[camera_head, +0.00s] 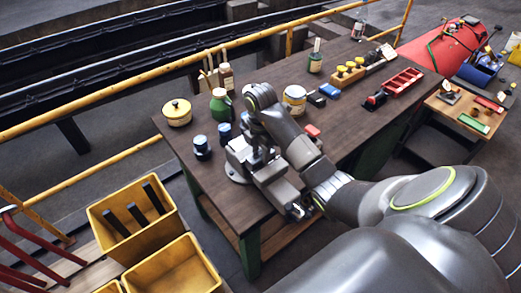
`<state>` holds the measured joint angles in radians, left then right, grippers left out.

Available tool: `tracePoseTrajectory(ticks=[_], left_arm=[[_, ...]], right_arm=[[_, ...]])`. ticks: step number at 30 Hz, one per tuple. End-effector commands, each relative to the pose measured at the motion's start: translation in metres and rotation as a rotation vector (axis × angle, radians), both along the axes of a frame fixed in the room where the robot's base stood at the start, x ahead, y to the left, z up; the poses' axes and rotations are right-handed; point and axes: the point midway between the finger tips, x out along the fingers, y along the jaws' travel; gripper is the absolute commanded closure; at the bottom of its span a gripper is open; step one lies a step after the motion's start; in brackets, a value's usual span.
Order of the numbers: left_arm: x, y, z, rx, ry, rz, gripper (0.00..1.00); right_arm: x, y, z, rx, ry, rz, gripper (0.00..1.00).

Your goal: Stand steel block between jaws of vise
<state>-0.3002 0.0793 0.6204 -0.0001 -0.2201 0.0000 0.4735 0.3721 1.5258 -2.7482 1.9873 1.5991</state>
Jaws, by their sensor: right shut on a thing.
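The grey vise (274,187) is mounted at the near edge of the dark wooden workbench. My right arm reaches in from the right and bends down over it. My right gripper (257,152) points down at the vise's jaws and is shut on the steel block. The block is mostly hidden by the gripper and too small to make out clearly, so I cannot tell whether it touches the jaws. My left gripper is not in view.
Yellow bins (172,265) stand on the floor at lower left. A yellow railing (130,88) runs behind.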

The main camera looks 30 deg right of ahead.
Motion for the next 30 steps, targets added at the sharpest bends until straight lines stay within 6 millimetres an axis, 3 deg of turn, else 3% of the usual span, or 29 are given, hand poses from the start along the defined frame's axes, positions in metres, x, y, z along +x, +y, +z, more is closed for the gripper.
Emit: tracePoseTrajectory(ticks=[8, 9, 14, 30], left_arm=[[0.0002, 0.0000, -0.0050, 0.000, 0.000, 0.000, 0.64], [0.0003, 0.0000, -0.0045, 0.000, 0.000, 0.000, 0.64], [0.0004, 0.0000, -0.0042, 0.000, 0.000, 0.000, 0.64], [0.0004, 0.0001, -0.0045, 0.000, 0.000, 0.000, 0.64]], right_arm=[[0.0011, 0.0002, -0.0050, -0.001, -0.004, 0.001, 1.00], [0.0011, 0.0001, -0.0045, -0.001, -0.004, 0.001, 0.61], [0.0008, 0.0001, -0.0046, -0.001, -0.003, 0.001, 0.40], [-0.0003, -0.0001, -0.0065, 0.000, 0.001, -0.001, 0.39]])
